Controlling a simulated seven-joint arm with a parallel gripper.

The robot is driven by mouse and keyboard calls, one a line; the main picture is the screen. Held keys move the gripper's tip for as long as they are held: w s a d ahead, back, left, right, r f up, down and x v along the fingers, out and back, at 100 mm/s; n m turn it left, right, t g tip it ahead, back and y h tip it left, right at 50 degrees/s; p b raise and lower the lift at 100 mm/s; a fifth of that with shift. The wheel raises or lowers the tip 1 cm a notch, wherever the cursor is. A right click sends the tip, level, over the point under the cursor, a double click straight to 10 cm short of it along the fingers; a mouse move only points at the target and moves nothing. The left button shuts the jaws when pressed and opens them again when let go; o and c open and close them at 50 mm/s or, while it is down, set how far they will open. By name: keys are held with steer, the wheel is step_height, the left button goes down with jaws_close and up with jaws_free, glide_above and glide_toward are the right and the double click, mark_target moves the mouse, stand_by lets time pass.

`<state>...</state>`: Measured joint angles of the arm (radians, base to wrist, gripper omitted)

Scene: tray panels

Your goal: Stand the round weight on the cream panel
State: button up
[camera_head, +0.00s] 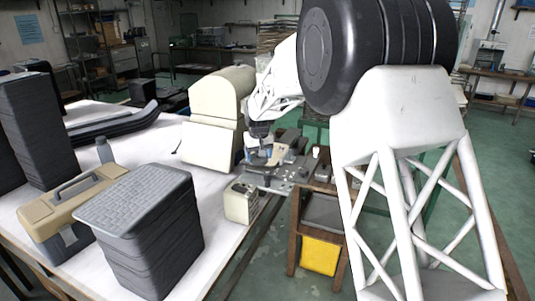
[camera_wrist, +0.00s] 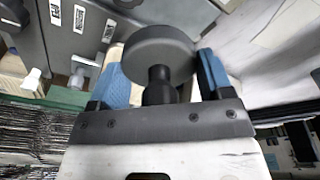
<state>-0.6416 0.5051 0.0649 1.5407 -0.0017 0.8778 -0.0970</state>
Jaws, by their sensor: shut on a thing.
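The round weight (camera_wrist: 158,52), a dark grey disc on a narrower stem, sits between the blue fingers of my gripper (camera_wrist: 160,82) in the wrist view. My gripper is shut on it. In the head view my gripper (camera_head: 262,143) is small, low over a grey tray (camera_head: 268,180), and I cannot make out the weight there. A small cream patch (camera_head: 289,156) shows on the tray beside the gripper; it may be the cream panel. In the wrist view the weight and fingers hide most of what lies behind them, so I cannot tell whether the weight touches anything.
A cream rounded machine (camera_head: 214,115) stands just left of the tray. A small cream box (camera_head: 240,203) is at the tray's near left. A dark ribbed stack (camera_head: 145,230) and a tan toolbox (camera_head: 68,210) stand on the white table (camera_head: 215,245). A yellow bin (camera_head: 318,256) is below right.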

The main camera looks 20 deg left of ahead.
steer(key=w+d, duration=0.1)
steer(key=d, duration=0.5)
steer(key=shift+w+r+m, duration=0.3)
steer(key=shift+w+r, duration=0.05)
steer(key=shift+r, duration=0.05)
steer(key=shift+w+a, duration=0.1)
steer(key=shift+a, duration=0.05)
steer(key=shift+w+a+f, duration=0.25)
steer(key=shift+w+a, duration=1.15)
steer(key=shift+w, duration=0.8)
steer(key=shift+w+a+f, duration=0.25)
steer(key=shift+w+a, duration=1.2)
steer(key=shift+w, duration=0.75)
steer(key=shift+w+a+f, duration=0.25)
steer(key=shift+w+a, duration=1.15)
steer(key=shift+w, duration=0.8)
steer(key=shift+f, duration=1.75)
steer(key=shift+f, duration=0.2)
